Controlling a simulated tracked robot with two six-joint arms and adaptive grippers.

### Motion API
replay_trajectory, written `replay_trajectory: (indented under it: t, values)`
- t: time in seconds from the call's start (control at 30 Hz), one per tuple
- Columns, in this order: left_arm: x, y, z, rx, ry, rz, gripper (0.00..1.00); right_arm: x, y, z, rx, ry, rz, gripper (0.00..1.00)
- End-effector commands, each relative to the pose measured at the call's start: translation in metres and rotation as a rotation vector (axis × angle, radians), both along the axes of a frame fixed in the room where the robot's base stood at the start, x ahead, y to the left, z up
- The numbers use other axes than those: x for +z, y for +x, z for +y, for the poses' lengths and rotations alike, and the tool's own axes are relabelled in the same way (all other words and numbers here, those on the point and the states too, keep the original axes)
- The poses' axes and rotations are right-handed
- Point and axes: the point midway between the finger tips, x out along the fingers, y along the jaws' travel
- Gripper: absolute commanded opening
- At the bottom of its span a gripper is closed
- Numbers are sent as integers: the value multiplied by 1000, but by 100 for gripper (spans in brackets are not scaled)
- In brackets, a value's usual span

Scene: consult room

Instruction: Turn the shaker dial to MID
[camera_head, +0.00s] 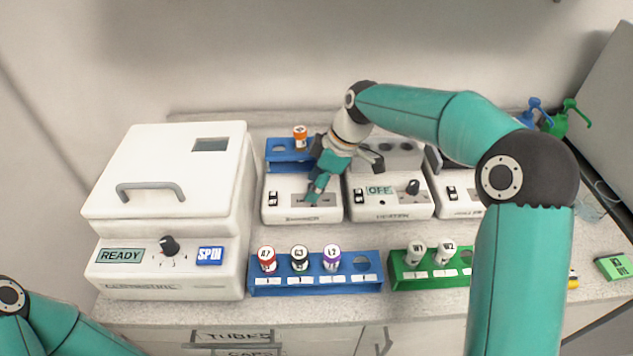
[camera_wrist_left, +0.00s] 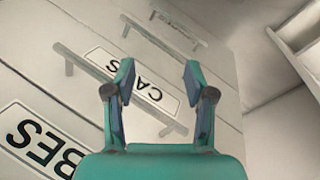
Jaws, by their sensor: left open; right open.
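The shaker (camera_head: 275,213) is a white box left of the heater, with a blue rack on top and a black switch at its front left. My right gripper (camera_head: 317,189) reaches down over the shaker's front panel, its teal fingertips at the panel where the dial would be. The gripper covers the dial, so neither its pointer nor the MID mark can be read. It is open, and I cannot tell whether it touches the dial. My left gripper (camera_wrist_left: 158,78) is open and empty in the left wrist view, facing drawer fronts.
The heater (camera_head: 392,209) reads OFF and stands right of the shaker. A white centrifuge (camera_head: 120,283) reading READY stands at left. A blue rack (camera_head: 317,286) with several capped tubes and a green rack (camera_head: 405,281) stand in front. A drawer labelled CAPS (camera_wrist_left: 150,92) faces my left gripper.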

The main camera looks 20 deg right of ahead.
Motion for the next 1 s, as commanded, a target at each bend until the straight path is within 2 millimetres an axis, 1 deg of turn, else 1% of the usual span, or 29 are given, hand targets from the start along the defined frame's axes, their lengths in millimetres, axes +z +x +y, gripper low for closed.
replay_trajectory:
  t: [0.17, 0.27, 0.7, 0.83, 1.0]
  values:
    - [1, 0, 0, 0, 0, 0, 54, 5, -1, -2, 0, 0, -1, 52]
    - [1, 0, 0, 0, 0, 0, 54, 15, -1, -6, -1, 0, -3, 52]
    - [0, 0, 0, 0, 0, 0, 54, 91, -15, -35, -2, 0, -3, 52]
    - [0, 0, 0, 0, 0, 0, 54, 104, -17, -40, -2, 0, -2, 52]
    - [0, 0, 0, 0, 0, 0, 54, 110, -18, -43, -1, 0, 0, 52]
